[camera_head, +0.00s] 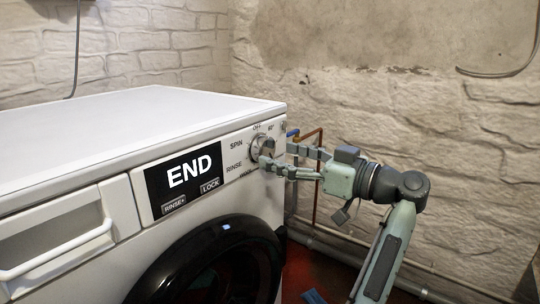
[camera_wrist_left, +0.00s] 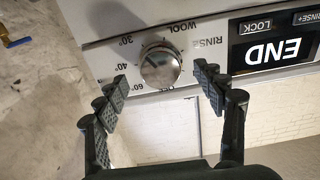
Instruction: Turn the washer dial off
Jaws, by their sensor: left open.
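The washer dial (camera_head: 261,144) is a round silver knob at the right end of the washer's control panel, with SPIN, RINSE and OFF printed around it. My left gripper (camera_head: 280,156) is open in front of the dial, with one finger overlapping its lower part in the head view. In the left wrist view, the dial (camera_wrist_left: 160,67) appears upside down between the two spread fingertips of the left gripper (camera_wrist_left: 162,80). I cannot tell whether a finger touches it. The exact dial setting is unclear. My right gripper is not in view.
The white washer (camera_head: 130,120) has a black display (camera_head: 185,178) reading END, a dark round door (camera_head: 210,262) and a drawer handle (camera_head: 60,248). Pipes (camera_head: 318,180) run behind it along the stone wall (camera_head: 430,130). The washer top is clear.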

